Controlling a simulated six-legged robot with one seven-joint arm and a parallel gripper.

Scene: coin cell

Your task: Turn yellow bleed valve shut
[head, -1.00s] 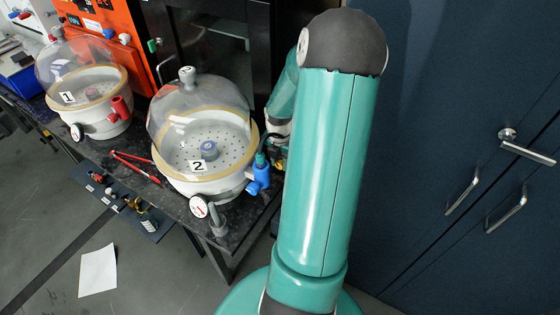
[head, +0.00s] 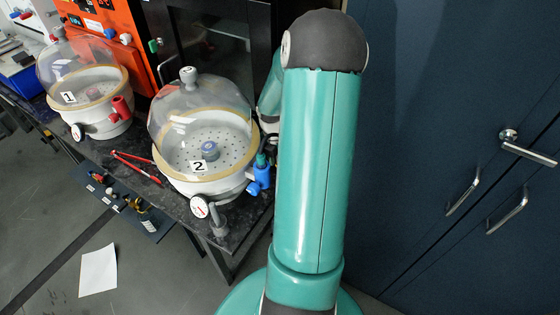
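The yellow bleed valve does not show now; my teal arm covers the area right of desiccator 2. Desiccator 2 (head: 190,186) is a white round vessel with a clear dome and a "2" label, standing on the dark bench. A blue valve (head: 260,178) with a green top sits on its right side, just beside my arm. My wrist shows partly behind the upper arm, close to the blue valve. My gripper's fingers are hidden behind the arm, so I cannot see whether they touch anything.
Desiccator 1 (head: 93,112) with a red valve (head: 120,107) stands further left. Red tongs (head: 137,166) lie on the bench (head: 243,222) between them. A gauge (head: 199,207) sits at desiccator 2's front. Dark blue cabinets (head: 450,120) with metal handles stand at the right.

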